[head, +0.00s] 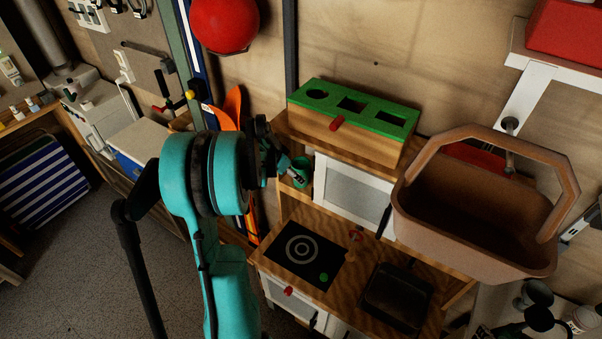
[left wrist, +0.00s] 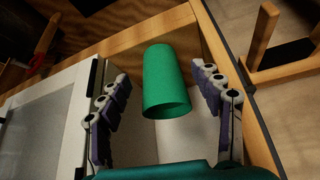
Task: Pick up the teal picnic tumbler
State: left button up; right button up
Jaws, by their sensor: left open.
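The teal tumbler (left wrist: 168,75) shows in the left wrist view as a plain tapered cup, between the two fingers of my left gripper (left wrist: 160,76). The fingers are spread, with a gap visible on each side of it. It stands in a small wooden-sided nook beside a white door. In the head view the tumbler (head: 303,168) is a small teal shape, partly hidden by my left gripper (head: 292,171). My left arm covers much of the area in front. My right gripper is not clearly in view.
A toy kitchen holds the nook, a white-framed door (head: 352,190), a black hob (head: 303,254) and a dark sink (head: 395,294). A green-topped box (head: 352,124) stands above. A brown basket (head: 478,228) is at right. Orange paddles (head: 231,108) stand left of the nook.

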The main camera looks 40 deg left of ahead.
aim_at(298, 165)
pick_arm(q)
jog(key=w, duration=0.3)
jog(key=w+b, duration=0.1)
jog(key=shift+w+d+f, duration=0.25)
jog(key=shift+w+f, duration=0.1)
jog(key=shift+f, duration=0.25)
jog(key=shift+r, duration=0.1)
jog(key=c, duration=1)
jog(key=shift+o, duration=0.2)
